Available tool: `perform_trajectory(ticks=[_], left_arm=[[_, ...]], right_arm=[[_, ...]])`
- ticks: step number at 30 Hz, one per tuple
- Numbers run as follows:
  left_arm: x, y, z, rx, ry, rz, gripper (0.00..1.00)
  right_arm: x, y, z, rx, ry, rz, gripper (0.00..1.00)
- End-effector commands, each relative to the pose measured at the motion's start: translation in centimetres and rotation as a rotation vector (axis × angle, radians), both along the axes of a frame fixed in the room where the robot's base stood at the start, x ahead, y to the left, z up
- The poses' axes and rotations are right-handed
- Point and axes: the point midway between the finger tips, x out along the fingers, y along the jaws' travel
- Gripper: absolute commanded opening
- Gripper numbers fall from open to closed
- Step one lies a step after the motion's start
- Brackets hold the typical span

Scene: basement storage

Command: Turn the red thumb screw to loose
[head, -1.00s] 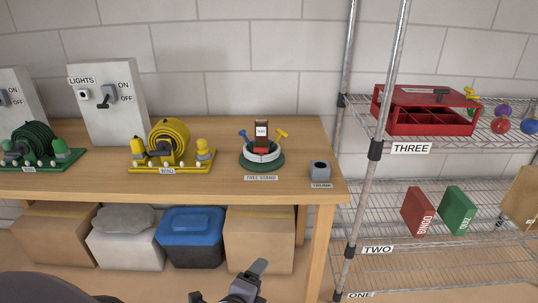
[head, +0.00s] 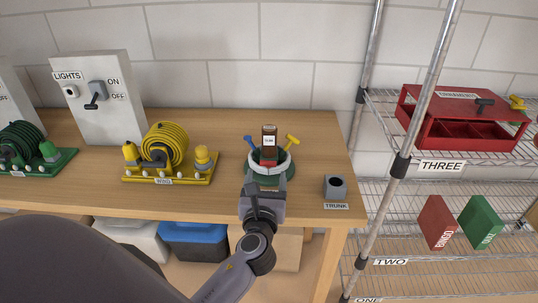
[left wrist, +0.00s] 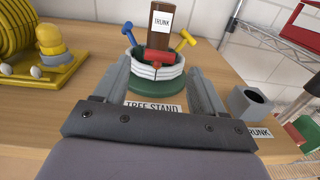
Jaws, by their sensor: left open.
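The tree stand has a green round base (left wrist: 158,86) and a white ring (left wrist: 146,71) with a brown trunk post (left wrist: 159,27) upright inside. The red thumb screw (left wrist: 159,57) is on the near side of the ring, in front of the post, in the left wrist view. A blue screw (left wrist: 127,28) and a yellow screw (left wrist: 185,38) stick up at the sides. My left gripper (head: 266,184) is open in front of the stand. In the wrist view its fingers (left wrist: 158,76) point at the stand, one each side, with nothing between them held. My right gripper is not in view.
A grey trunk socket block (head: 335,187) stands right of the stand on the wooden table (head: 222,130). A yellow hose reel (head: 165,150) stands to the left. A wire shelf (head: 385,180) with a red box (head: 470,140) is at the right.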

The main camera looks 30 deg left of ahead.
Motion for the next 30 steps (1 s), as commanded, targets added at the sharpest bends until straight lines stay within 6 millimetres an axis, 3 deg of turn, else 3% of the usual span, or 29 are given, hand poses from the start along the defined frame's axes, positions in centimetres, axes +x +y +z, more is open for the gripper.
perform_trajectory(ticks=[15, 26, 27, 30], left_arm=[[5.5, 3.1, 0.0, 0.000, -0.001, -0.001, 0.70], [6.0, 3.4, 0.0, -0.002, -0.001, -0.001, 0.70], [6.0, 3.4, 0.0, -0.002, -0.001, -0.001, 0.67], [6.0, 3.4, 0.0, -0.002, -0.001, -0.001, 0.34]], right_arm=[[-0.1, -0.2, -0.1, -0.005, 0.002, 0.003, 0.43], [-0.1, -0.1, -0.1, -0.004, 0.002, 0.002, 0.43], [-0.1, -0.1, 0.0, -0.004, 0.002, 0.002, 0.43], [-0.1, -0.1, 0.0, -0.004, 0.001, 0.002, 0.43]])
